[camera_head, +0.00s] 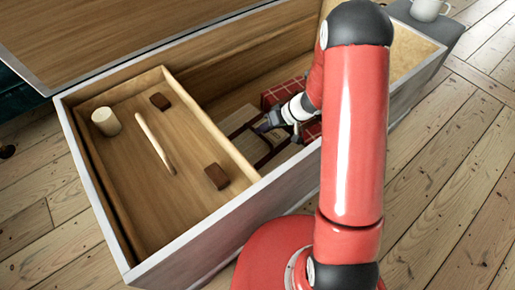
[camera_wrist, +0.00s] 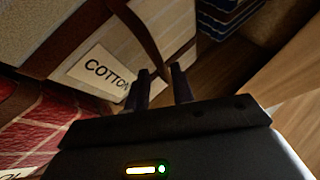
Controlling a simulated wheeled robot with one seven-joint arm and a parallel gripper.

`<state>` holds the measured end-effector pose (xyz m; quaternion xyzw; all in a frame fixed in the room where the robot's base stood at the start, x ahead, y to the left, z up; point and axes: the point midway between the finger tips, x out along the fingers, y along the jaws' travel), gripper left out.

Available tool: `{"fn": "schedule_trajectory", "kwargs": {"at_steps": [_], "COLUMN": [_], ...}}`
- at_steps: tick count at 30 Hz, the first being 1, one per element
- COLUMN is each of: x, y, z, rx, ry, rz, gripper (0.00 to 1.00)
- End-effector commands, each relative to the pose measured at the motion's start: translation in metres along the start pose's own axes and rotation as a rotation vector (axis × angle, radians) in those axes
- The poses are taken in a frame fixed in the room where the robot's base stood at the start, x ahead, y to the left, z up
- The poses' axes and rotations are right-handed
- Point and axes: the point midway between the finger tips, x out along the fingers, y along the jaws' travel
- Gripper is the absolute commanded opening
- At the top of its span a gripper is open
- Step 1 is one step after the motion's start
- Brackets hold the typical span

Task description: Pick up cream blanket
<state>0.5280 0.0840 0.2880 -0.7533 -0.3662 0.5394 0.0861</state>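The cream blanket (camera_head: 236,122), folded and bound with dark brown straps, lies low in the open chest (camera_head: 218,222). In the wrist view the cream blanket (camera_wrist: 60,28) fills the upper left and bears a white label reading "COTTON". My gripper (camera_head: 265,128) reaches down into the chest over the blanket. In the wrist view the two dark fingers of my gripper (camera_wrist: 161,70) are apart, with their tips close to the blanket's edge by the label and a strap. I see nothing clearly held between them. Whether the tips touch the blanket is unclear.
A red plaid blanket (camera_head: 283,92) lies beside the cream one. A dark blue striped item (camera_wrist: 228,14) shows in the wrist view. A wooden tray (camera_head: 207,128) with a cream cylinder (camera_head: 106,121), a stick and brown blocks fills the chest's left end. A mug (camera_head: 426,9) stands top right.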

Motion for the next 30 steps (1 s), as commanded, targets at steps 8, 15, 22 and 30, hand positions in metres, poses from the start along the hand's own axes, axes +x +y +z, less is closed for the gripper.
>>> {"fn": "schedule_trajectory", "kwargs": {"at_steps": [8,15,22,30], "x": [0.035,0.036,0.036,0.036], "y": [-0.001,-0.001,-0.001,-0.001], "z": [0.004,0.003,0.003,0.003], "rx": [0.000,0.000,0.000,0.001], "ry": [-0.002,-0.001,-0.001,-0.001], "rz": [-0.001,0.000,0.000,0.001], "gripper": [0.24,0.24,0.00,0.00]}}
